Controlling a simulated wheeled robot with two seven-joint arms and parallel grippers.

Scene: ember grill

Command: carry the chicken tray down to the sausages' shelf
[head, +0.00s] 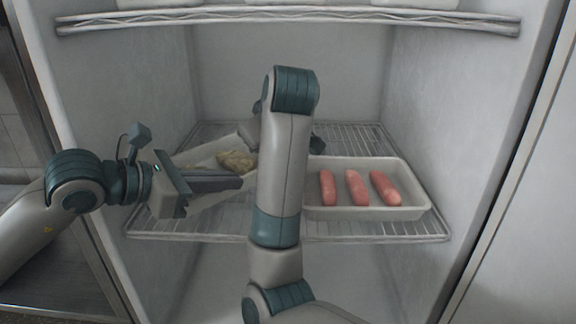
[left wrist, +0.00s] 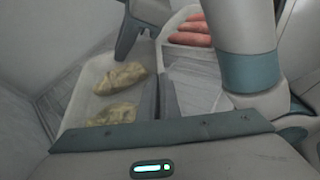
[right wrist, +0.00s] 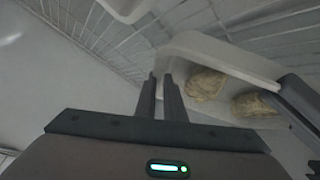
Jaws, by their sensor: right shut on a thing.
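The pale chicken tray (head: 206,152) is at the left over the wire shelf, partly hidden by my arms. Two yellowish chicken pieces (left wrist: 118,78) lie in it; they also show in the right wrist view (right wrist: 206,84). Whether the tray rests on the shelf I cannot tell. The sausages (head: 356,187) lie in a white tray (head: 408,210) on the right.
The wire shelf (head: 395,230) spans the cabinet between pale side walls. A higher shelf (head: 290,14) holds pale trays, cut off by the picture's top. My right arm crosses the middle, close to the sausage tray's left end.

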